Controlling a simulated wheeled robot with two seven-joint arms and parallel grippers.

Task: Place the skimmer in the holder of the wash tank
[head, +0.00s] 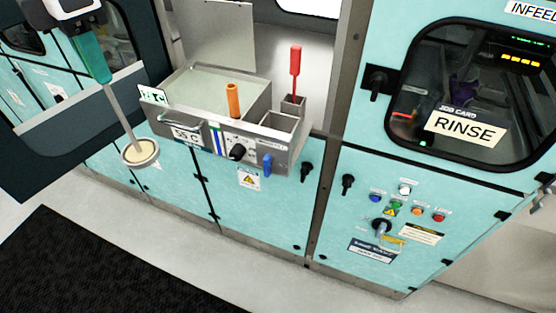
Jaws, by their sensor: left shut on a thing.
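The skimmer has a teal handle (92,55), a thin grey shaft and a round pale disc (140,153) at its lower end. My left gripper (82,20), at the top left, is shut on the top of the handle. The skimmer hangs tilted, disc down, in front of the tank's left end. The wash tank (158,113) is a grey metal box of liquid set in the teal cabinet. A small square socket (293,104) at its back right has a red-handled tool (295,62) standing in it. I cannot tell which part is the skimmer's holder. My right gripper is out of view.
An orange upright handle (233,98) stands at the tank's front. A black knob (238,151) and a blue handle (267,163) are on the front. A RINSE cabinet (440,225) is at the right. A black mat (90,270) lies on the open floor.

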